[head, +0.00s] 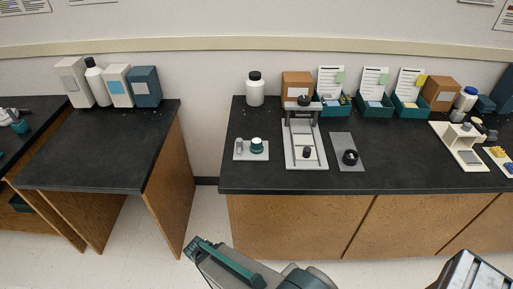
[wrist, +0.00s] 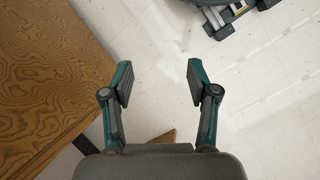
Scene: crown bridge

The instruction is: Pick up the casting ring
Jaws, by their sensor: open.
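A small teal cylinder with a pale top (head: 257,145) stands on a light plate at the left of the right-hand bench; it may be the casting ring. A black round piece (head: 350,157) sits on a grey plate further right; I cannot tell for certain which one is the casting ring. My gripper (wrist: 160,80) is open and empty in the wrist view, with bare floor between its fingers. It is over the floor beside a wooden panel, away from the benchtop pieces. None of these pieces shows in the wrist view.
The right-hand black bench (head: 290,180) also holds a grey press-like stand (head: 304,153), a white bottle (head: 255,90), teal bins (head: 373,108) and boxes. The left bench (head: 105,150) has containers at its back. A floor gap separates the benches.

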